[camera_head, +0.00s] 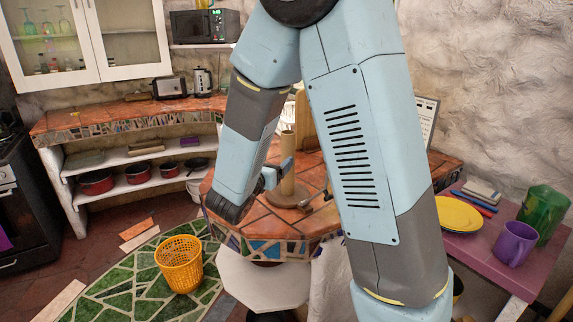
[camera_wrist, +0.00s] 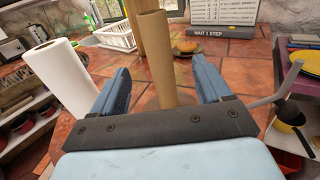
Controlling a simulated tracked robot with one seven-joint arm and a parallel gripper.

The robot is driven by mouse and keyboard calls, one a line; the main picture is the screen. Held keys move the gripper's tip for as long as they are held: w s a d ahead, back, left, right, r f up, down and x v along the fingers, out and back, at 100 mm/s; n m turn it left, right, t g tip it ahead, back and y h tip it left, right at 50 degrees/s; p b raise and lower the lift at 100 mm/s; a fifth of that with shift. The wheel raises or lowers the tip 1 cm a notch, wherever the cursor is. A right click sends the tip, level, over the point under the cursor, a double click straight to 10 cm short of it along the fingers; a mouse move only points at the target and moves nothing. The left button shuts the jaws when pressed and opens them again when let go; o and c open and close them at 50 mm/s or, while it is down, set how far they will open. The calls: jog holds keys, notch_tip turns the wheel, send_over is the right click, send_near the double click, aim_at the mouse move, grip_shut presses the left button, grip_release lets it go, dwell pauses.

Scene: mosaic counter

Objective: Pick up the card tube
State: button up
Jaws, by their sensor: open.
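My gripper is open and holds nothing. The tube's lower end is hidden behind the dark gripper plate. In the head view the tube (camera_head: 288,148) stands on the counter beside my gripper (camera_head: 279,174), and a finger partly overlaps it.
A white paper roll (camera_wrist: 62,78) stands left of my gripper. A wooden board (camera_wrist: 134,25), a white dish rack (camera_wrist: 115,38) and a letter sign (camera_wrist: 225,14) are behind. A grey handle (camera_wrist: 290,82) lies close on the right. Bare tiles show right of the tube.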

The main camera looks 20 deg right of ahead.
aim_at(286, 150)
jog(key=x, duration=0.7)
jog(key=shift+w, duration=0.1)
jog(key=shift+x, duration=2.75)
jog(key=shift+w+a, duration=0.15)
jog(key=shift+a, duration=0.05)
jog(key=c, duration=1.3)
jog(key=shift+r, duration=0.1)
